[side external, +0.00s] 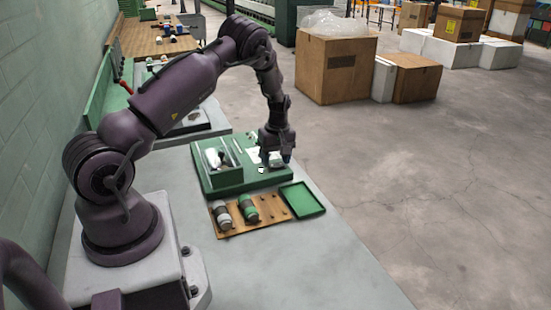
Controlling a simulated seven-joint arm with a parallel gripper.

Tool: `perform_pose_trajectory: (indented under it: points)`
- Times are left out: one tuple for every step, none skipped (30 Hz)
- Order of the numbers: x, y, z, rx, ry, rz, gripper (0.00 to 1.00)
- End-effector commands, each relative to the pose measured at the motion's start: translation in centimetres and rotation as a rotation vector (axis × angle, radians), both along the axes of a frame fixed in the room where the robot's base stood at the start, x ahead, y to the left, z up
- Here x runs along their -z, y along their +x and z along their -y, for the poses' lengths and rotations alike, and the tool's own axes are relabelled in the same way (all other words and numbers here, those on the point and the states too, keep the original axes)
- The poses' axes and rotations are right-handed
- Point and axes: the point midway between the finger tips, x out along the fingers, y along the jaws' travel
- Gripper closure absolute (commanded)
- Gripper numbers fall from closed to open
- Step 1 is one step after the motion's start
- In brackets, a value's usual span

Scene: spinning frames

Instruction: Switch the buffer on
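A green machine base (209,184) lies on the grey bench, and I take it to be the buffer. A clear-sided green box (226,178) stands on its left part, with grey and dark pieces inside. My gripper (276,162) points down over the right part of the base, next to a small white patch (253,155). I cannot tell whether it touches anything there. The gripper is small and dark, so its finger opening cannot be made out. No switch can be picked out; the area under the gripper is partly hidden.
A wooden board (232,230) in front of the base holds a grey-white bobbin (222,216) and a green bobbin (248,210). An empty green tray (303,200) lies to its right. The near bench (300,265) is clear. Cardboard boxes (335,70) stand on the floor behind.

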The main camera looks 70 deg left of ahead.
Motion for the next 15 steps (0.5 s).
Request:
perform_pose_trajectory:
  points:
    - [0.0,0.0,0.0,0.000,0.000,0.000,0.43]
    - [0.0,0.0,0.0,0.000,0.000,0.000,0.43]
    - [0.0,0.0,0.0,0.000,0.000,0.000,0.43]
    - [-0.1,0.0,0.0,0.000,0.000,0.001,0.43]
    - [-0.2,0.0,0.0,0.000,0.000,0.001,0.43]
    - [-0.5,0.1,0.0,0.000,0.000,0.002,0.43]
    - [-0.8,0.1,0.0,0.000,0.001,0.002,0.43]
    - [-1.2,0.1,0.0,0.001,0.001,0.003,0.43]
    - [-1.8,0.2,0.0,0.001,0.000,0.003,0.43]
    - [-2.3,0.2,0.0,0.001,0.001,0.004,0.43]
    - [-3.0,0.3,0.0,0.001,0.001,0.005,0.43]
    - [-3.8,0.3,0.0,0.002,0.001,0.005,0.43]
    - [-4.5,0.4,0.0,0.002,0.002,0.006,0.43]
    - [-5.2,0.4,0.0,0.001,0.002,0.005,0.43]
    - [-6.2,0.4,0.0,0.000,0.003,0.006,0.43]
